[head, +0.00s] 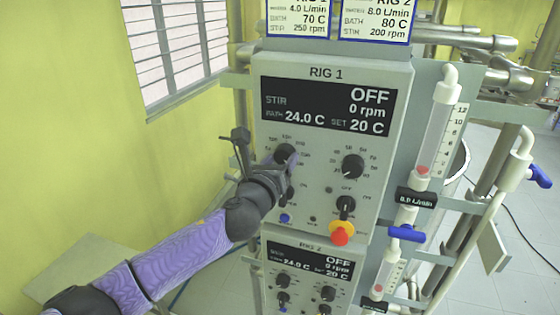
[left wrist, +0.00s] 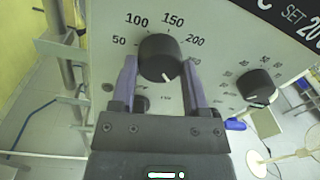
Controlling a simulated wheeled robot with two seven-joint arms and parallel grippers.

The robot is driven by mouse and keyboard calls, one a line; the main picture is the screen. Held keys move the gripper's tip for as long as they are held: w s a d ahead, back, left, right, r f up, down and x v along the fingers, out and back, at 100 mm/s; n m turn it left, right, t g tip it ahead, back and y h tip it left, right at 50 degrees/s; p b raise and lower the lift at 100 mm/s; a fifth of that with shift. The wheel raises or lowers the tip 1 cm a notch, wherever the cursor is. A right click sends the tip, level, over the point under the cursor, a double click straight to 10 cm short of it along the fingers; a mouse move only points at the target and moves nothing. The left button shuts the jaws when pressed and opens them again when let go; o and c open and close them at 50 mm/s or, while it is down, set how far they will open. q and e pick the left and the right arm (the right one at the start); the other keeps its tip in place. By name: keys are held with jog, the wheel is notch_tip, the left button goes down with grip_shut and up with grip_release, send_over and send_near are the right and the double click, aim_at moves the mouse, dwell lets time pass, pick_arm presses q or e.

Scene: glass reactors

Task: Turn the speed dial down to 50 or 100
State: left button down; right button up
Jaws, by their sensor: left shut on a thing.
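The speed dial (head: 285,152) is a black knob at the left of the RIG 1 panel (head: 322,166). It also shows in the left wrist view (left wrist: 160,56), with marks 50, 100, 150 and 200 around its top. Its white pointer line faces down and slightly right, away from those marks. My left gripper (head: 281,166) is at the dial, its two purple fingers closed on either side of it, as the left wrist view (left wrist: 160,80) shows. The RIG 1 display (head: 327,106) reads STIR OFF, 0 rpm, bath 24.0 C, set 20 C. My right gripper is out of view.
A second black dial (head: 353,166) sits right of the speed dial. Below it are another black knob (head: 345,205) and a red-and-yellow button (head: 340,233). The RIG 2 panel (head: 304,275) is underneath. A flow meter (head: 437,130) and blue-handled valves stand to the right.

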pick_arm(q)
jog(key=n, duration=0.4)
jog(key=shift+f+n, duration=0.1)
jog(key=shift+n, duration=0.2)
jog(key=n, duration=0.4)
jog(key=shift+n+b, duration=0.3)
jog(key=shift+b, duration=0.1)
jog(key=n, duration=0.4)
jog(key=shift+n+t, duration=0.3)
jog(key=shift+n, duration=0.1)
jog(key=n, duration=0.4)
jog(key=shift+d+n+y, duration=0.1)
jog(key=shift+n+y, duration=0.2)
jog(key=shift+n, duration=0.1)
jog(key=n, duration=0.4)
jog(key=shift+n, duration=0.3)
jog(key=n, duration=0.3)
jog(key=shift+n+y+p, duration=0.35)
jog(key=shift+n+y, duration=0.05)
jog(key=n+p, duration=0.1)
jog(key=n, duration=0.3)
jog(key=shift+n, duration=0.3)
jog(key=shift+n+p, duration=0.8)
jog(key=shift+n, duration=1.4)
